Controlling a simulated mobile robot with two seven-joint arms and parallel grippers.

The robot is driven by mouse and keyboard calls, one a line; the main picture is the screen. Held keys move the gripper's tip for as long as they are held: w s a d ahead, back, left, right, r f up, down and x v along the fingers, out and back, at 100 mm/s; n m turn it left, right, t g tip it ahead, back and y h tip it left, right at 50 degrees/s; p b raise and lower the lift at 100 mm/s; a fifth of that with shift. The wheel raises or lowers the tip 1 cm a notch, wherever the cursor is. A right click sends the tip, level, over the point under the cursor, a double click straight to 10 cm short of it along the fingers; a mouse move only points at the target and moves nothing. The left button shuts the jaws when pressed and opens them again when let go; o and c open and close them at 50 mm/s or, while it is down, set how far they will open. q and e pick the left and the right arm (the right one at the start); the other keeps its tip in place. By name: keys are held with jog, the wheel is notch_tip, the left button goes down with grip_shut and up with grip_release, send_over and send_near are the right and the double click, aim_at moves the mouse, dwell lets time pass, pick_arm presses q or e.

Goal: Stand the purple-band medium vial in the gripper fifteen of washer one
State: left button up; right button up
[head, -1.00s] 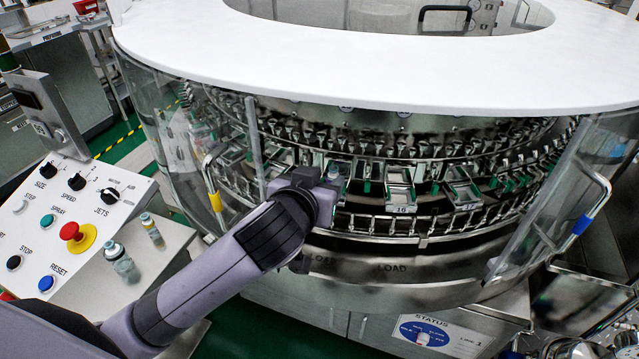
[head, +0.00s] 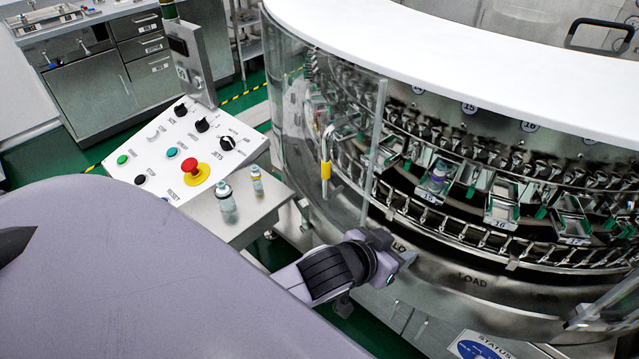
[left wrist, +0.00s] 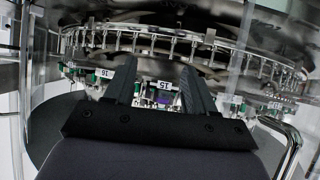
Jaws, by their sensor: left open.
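The purple-band medium vial (head: 437,176) sits in gripper fifteen of the washer, just behind the label plate 15 (head: 428,197). Its purple part shows; whether it is fully upright I cannot tell. In the left wrist view a bit of purple (left wrist: 167,98) shows by the upside-down label 15 (left wrist: 163,86), between my fingers. My left gripper (left wrist: 160,88) is open and empty. In the head view my left gripper (head: 405,262) is outside the washer, below and apart from the vial. My right gripper is not in view.
The neighbouring gripper sixteen (head: 501,205) looks empty. Two other vials stand on the steel side table (head: 240,215). The control panel (head: 175,150) is at the left.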

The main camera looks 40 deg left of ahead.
pick_arm(q)
jog(key=s+a+f, duration=0.2)
jog(key=s+f, duration=0.4)
jog(key=s, duration=0.1)
jog(key=s+a+f+g, duration=0.1)
jog(key=s+a+f, duration=0.2)
jog(key=s+f, duration=0.4)
jog(key=shift+s+m, duration=0.3)
jog(key=shift+s, duration=0.5)
jog(key=shift+a+f, duration=0.1)
